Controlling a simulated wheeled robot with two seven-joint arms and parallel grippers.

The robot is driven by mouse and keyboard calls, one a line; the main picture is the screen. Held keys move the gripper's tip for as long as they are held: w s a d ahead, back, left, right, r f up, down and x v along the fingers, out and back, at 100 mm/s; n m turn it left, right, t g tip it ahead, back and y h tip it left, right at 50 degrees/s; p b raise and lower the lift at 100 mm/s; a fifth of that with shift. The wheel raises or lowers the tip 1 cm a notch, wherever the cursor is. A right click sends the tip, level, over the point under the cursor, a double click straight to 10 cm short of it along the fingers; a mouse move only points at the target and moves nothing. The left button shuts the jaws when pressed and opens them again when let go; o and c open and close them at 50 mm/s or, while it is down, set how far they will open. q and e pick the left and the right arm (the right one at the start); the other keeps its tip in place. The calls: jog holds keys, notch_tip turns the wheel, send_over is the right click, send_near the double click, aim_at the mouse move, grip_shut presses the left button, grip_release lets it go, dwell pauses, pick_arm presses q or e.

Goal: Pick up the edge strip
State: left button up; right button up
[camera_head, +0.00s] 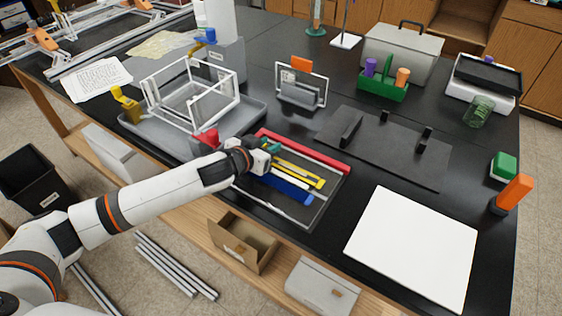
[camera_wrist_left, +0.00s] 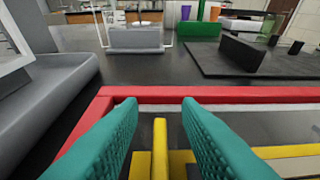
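A dark tray (camera_head: 312,220) on the black bench holds long strips. A red strip (camera_head: 312,152) runs along its back edge; red also crosses the left wrist view (camera_wrist_left: 220,95). A yellow strip (camera_head: 299,173) lies in the middle, with a blue strip (camera_head: 290,190) in front. I cannot tell which one is the edge strip. My left gripper (camera_head: 270,147) is over the tray's left end. In the left wrist view its teal fingers (camera_wrist_left: 160,108) are open, with an upright yellow part (camera_wrist_left: 160,150) between them, apart from both fingers. My right gripper is not in view.
A grey tray with a white open frame (camera_head: 192,97) stands left of the strip tray. A dark fixture plate (camera_head: 385,150) with upright blocks lies behind right. A white board (camera_head: 413,245) lies at front right. An orange-topped holder (camera_head: 302,82) stands behind.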

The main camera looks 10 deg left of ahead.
pick_arm(q)
grip_shut()
notch_tip(320, 180, up, 10)
jog(key=shift+r, duration=0.25)
dwell(0.3)
jog(key=shift+r+p, duration=0.35)
jog(key=shift+p, duration=0.2)
jog(key=shift+r+p, duration=0.7)
jog(key=shift+p, duration=0.05)
dwell(0.6)
